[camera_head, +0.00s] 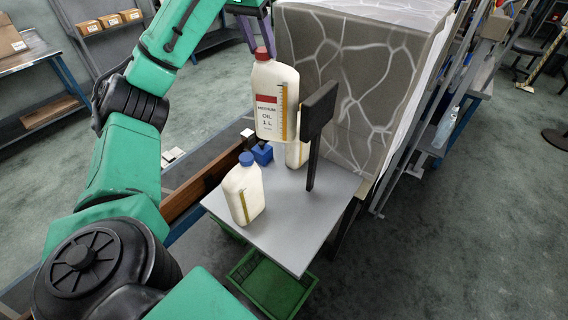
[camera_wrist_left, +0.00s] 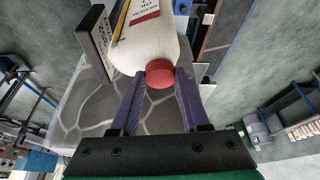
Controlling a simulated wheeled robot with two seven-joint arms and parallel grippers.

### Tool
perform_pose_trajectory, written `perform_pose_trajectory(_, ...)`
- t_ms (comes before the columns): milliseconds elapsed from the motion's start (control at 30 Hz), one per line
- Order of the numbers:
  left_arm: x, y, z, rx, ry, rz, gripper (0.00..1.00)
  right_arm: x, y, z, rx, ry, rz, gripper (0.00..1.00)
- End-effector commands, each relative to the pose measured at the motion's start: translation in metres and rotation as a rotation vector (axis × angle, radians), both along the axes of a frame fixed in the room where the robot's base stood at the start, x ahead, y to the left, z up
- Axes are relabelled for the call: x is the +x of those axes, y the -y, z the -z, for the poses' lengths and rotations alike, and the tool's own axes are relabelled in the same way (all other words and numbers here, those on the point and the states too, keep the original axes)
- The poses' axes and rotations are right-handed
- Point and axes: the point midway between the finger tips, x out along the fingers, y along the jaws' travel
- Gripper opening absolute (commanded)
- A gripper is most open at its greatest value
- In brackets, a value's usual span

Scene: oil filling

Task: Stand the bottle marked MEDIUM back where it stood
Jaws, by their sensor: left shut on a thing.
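The bottle marked MEDIUM (camera_head: 268,88) is cream with a red cap, a red label band and a yellow scale. It is upright, apparently above the grey table (camera_head: 295,232). In the left wrist view its red cap (camera_wrist_left: 160,72) is between the purple fingers of my left gripper (camera_wrist_left: 158,84), which is shut on it at the cap. In the head view the gripper (camera_head: 261,28) is at the cap, partly cut off by the top edge. The bottle partly hides another pale bottle (camera_head: 300,152) behind it. My right gripper is not in view.
A blue-capped bottle (camera_head: 245,196) stands on the table's left part. A blue block (camera_head: 262,154) is behind it. A dark sign on a post (camera_head: 318,110) rises close right of the held bottle. A large veined box (camera_head: 350,75) is behind. The table's front right is clear.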

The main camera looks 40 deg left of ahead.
Motion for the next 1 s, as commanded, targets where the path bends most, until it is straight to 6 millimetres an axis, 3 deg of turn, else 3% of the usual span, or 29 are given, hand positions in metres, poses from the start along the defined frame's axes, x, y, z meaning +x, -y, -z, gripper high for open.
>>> perform_pose_trajectory(467, -0.002, -0.002, 0.044, 0.0, 0.006, -0.006, 0.0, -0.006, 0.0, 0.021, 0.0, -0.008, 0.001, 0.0)
perform_pose_trajectory(767, -0.003, -0.001, 0.127, -0.001, 0.002, -0.004, 0.0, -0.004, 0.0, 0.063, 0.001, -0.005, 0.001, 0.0)
perform_pose_trajectory(1000, -0.004, -0.002, 0.182, 0.002, 0.004, -0.007, 0.0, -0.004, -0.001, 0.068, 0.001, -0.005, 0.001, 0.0)
